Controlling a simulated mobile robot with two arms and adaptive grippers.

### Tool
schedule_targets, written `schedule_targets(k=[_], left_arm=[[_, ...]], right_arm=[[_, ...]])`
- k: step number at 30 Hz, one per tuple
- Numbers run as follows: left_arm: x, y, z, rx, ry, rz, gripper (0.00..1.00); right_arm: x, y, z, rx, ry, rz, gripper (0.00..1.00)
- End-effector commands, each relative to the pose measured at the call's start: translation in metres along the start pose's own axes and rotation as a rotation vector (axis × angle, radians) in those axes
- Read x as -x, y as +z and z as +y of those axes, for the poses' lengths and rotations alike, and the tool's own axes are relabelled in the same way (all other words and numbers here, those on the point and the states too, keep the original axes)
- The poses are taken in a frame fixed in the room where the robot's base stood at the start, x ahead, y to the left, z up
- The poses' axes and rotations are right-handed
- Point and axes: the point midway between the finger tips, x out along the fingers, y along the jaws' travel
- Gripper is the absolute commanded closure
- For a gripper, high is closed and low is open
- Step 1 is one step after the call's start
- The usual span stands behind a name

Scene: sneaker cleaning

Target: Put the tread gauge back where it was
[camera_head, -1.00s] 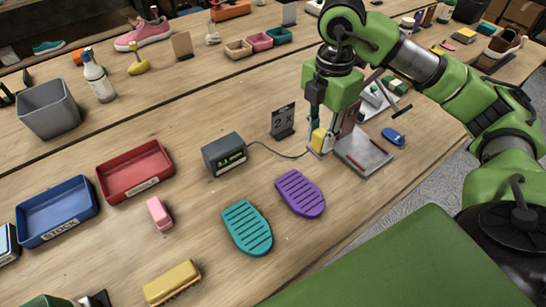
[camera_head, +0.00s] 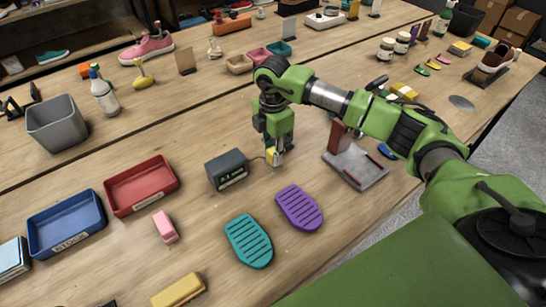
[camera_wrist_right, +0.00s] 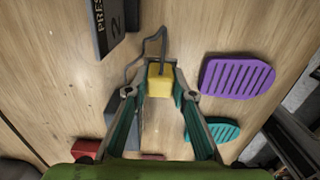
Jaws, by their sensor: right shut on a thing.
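My right gripper (camera_head: 273,152) is shut on the yellow tread gauge (camera_head: 272,158), low over the table. In the right wrist view the yellow block (camera_wrist_right: 159,82) sits between the fingertips. A grey cable (camera_wrist_right: 150,45) runs from it. In the head view the cable leads to the dark display box (camera_head: 227,170), just left of the gripper. I cannot tell whether the gauge touches the table. My left gripper is not in view.
Purple (camera_head: 299,208) and teal (camera_head: 248,240) soles lie in front. A grey metal plate with a dark red block (camera_head: 362,170) stands right. A dark sign (camera_wrist_right: 98,25) stands close by in the wrist view. A pink block (camera_head: 165,227) and red tray (camera_head: 140,186) lie left.

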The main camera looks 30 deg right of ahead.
Motion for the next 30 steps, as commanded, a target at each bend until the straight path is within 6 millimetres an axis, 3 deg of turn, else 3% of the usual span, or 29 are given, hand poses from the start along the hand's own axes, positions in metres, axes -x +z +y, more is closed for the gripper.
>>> schedule_targets(k=[6,18,19,21,30], left_arm=[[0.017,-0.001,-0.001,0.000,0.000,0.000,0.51],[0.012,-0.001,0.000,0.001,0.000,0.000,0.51],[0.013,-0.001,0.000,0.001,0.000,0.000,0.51],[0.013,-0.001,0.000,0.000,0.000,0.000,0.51],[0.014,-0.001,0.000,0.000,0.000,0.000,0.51]], right_arm=[[-0.026,-0.001,-0.001,0.000,-0.001,0.001,0.94],[-0.034,0.000,-0.001,0.000,0.000,0.001,0.94],[-0.033,0.000,-0.001,0.000,-0.001,0.001,0.72],[-0.033,0.000,-0.001,0.000,-0.001,0.001,0.60],[-0.032,-0.001,-0.001,0.000,0.000,0.001,0.60]])
